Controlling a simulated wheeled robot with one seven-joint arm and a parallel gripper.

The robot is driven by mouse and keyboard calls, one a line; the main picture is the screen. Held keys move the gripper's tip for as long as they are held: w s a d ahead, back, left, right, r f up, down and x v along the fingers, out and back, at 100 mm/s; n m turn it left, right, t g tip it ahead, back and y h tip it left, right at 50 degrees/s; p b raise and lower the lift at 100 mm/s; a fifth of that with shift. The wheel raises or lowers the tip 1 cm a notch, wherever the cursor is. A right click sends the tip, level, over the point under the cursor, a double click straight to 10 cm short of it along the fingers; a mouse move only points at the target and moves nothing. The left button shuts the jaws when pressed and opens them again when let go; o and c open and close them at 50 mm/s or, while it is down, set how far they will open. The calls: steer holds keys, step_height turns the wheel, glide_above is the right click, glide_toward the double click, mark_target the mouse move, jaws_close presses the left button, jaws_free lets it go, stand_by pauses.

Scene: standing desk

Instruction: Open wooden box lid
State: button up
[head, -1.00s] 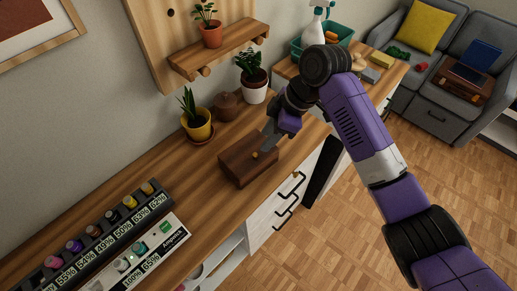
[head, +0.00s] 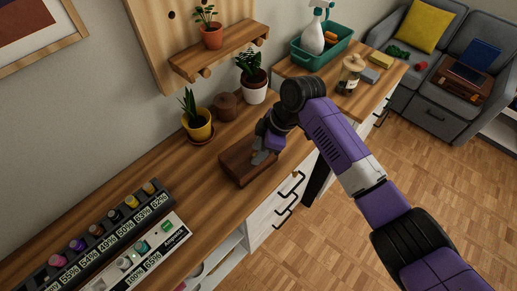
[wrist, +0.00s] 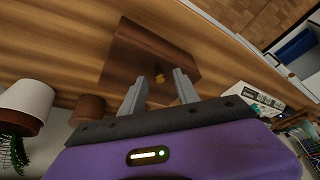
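The wooden box (head: 238,165) is dark brown and sits on the desk with its lid down. In the wrist view the box (wrist: 135,55) shows a small brass knob (wrist: 159,76) on its near side. My gripper (head: 262,157) is at the box in the head view and hides the knob there. In the wrist view the two fingers of my gripper (wrist: 158,88) are apart, one on each side of the knob. I cannot tell whether either finger touches it.
A yellow-potted plant (head: 198,128), a brown pot (head: 225,105) and a white-potted plant (head: 253,90) stand behind the box. A device with colored knobs (head: 105,230) lies to the left. Bare desk surface lies between it and the box.

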jaws_close()
stand_by(1.3)
